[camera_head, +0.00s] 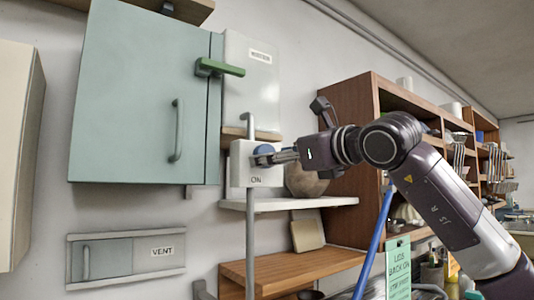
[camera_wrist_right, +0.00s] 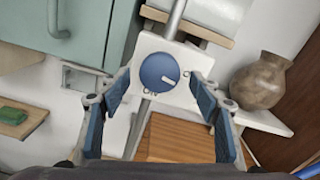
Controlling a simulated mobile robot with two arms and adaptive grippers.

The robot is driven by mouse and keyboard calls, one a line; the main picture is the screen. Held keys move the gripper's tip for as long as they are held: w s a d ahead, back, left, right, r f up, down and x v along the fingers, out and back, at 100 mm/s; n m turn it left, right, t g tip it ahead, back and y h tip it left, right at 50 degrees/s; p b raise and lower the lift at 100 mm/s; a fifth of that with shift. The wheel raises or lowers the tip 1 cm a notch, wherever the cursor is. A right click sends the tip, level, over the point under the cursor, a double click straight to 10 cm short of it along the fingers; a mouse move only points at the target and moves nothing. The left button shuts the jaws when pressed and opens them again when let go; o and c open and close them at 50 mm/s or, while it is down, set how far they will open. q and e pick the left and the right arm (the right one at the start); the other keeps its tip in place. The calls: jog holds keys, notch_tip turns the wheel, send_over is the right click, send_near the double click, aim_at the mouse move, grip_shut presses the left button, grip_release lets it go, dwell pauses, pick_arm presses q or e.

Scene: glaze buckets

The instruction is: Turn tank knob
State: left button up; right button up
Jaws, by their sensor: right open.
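The tank knob (camera_head: 263,149) is a round blue dial on a white box (camera_head: 240,172) marked "ON" at its lower edge. In the right wrist view the knob (camera_wrist_right: 153,77) faces me, and its white pointer line points to the right and slightly down. A second label at the right is partly hidden by a finger. My right gripper (camera_head: 272,156) is at the front of the box, by the knob. My left gripper is out of view.
A vertical pipe (camera_head: 250,245) runs through the box. A green cabinet (camera_head: 135,100) and a "VENT" panel (camera_head: 125,258) are at the left. A shelf beside the box holds a brown vase (camera_wrist_right: 260,82). Wooden shelving (camera_head: 350,100) stands behind my right arm.

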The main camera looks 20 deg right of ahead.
jog(key=shift+p+x, duration=0.5)
jog(key=shift+x, duration=0.95)
jog(key=shift+c, duration=0.6)
